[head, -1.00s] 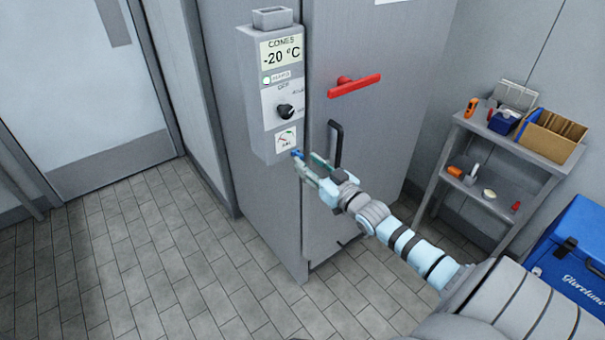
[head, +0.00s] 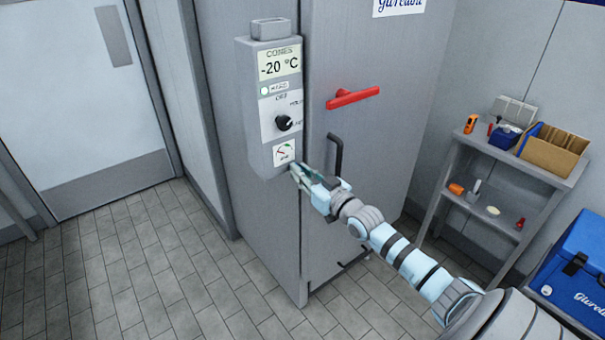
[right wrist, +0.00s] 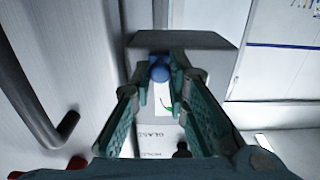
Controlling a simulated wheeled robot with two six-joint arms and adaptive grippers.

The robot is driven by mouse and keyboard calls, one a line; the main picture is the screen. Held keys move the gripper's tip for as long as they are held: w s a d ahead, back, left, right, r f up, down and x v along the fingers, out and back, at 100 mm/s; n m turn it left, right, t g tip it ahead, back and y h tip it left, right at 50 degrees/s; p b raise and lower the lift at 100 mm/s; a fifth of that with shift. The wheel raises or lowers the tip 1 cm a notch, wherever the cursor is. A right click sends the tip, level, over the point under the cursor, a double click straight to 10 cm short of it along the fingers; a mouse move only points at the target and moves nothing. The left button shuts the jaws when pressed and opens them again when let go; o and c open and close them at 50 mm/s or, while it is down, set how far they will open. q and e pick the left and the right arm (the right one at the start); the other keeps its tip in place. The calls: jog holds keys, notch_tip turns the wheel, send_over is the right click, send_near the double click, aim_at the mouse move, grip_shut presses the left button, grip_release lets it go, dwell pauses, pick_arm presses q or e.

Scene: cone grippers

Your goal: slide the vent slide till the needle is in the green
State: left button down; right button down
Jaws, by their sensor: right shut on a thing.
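The grey control box (head: 271,110) is on the cold cabinet (head: 335,60), with a gauge (head: 284,153) low on its front. The gauge has some green on it, but its needle is too small to read. In the right wrist view a blue knob, the vent slide (right wrist: 159,70), is at the underside of the box. My right gripper (head: 296,173) is at the box's lower end, and its fingers (right wrist: 160,88) are shut on the blue knob. The fingers hide the knob in the head view. My left gripper is not in view.
A black handle (head: 337,155) and a red lever (head: 353,97) are on the cabinet close to my right gripper. At right stand a grey shelf (head: 520,165) with small items and a blue cool box (head: 575,275). The tiled floor at left is clear.

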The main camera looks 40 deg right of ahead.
jog(key=shift+a, duration=0.1)
jog(key=a+p, duration=0.3)
jog(key=shift+a+r, duration=0.15)
jog(key=shift+r, duration=0.05)
jog(key=shift+a+f, duration=0.15)
jog(key=shift+f, duration=0.1)
jog(key=c, duration=1.6)
grip_release()
jog(key=shift+o, duration=0.2)
send_near(280, 137)
jog(key=w, duration=0.5)
jog(key=shift+w, duration=0.25)
